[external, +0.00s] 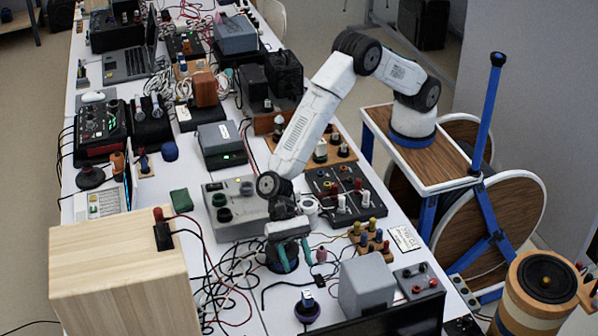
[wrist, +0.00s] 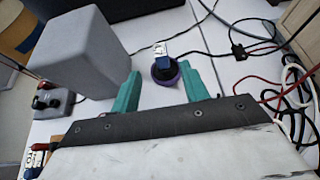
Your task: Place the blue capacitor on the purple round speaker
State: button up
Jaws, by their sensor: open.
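The purple round speaker (external: 307,315) stands on the white table near the bottom of the external view. Its dark cone and purple rim also show in the wrist view (wrist: 173,80). A small blue part with a pale face, which looks like the blue capacitor (external: 307,297), stands upright on top of the speaker; it also shows in the wrist view (wrist: 164,63). My gripper (external: 291,262) has teal fingers, spread and empty. It is above and behind the speaker. In the wrist view, speaker and capacitor appear between the fingertips (wrist: 159,72), apart from them.
A grey box (external: 366,285) stands close right of the speaker, and a dark screen (external: 405,318) lies beside it. A large wooden box (external: 120,270) is at left. Loose black and red cables (external: 225,285) lie left of my gripper. Several instruments crowd the table behind.

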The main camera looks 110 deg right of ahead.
jog(key=shift+v, duration=0.85)
jog(key=s+d+r+n+h, duration=0.2)
jog(key=s+d+r+n, duration=0.4)
jog(key=d+r, duration=0.4)
jog(key=s+d+r+n+h, duration=0.2)
jog(key=s+d+r+n, duration=0.1)
jog(key=s+d+r, duration=0.55)
jog(key=s+d+r+n+t+h, duration=0.1)
jog(key=s+d+n+h, duration=0.7)
jog(key=s+d, duration=1.8)
jog(key=shift+s+d+r+n, duration=0.3)
jog(key=shift+d+n, duration=0.2)
jog(key=shift+d, duration=0.7)
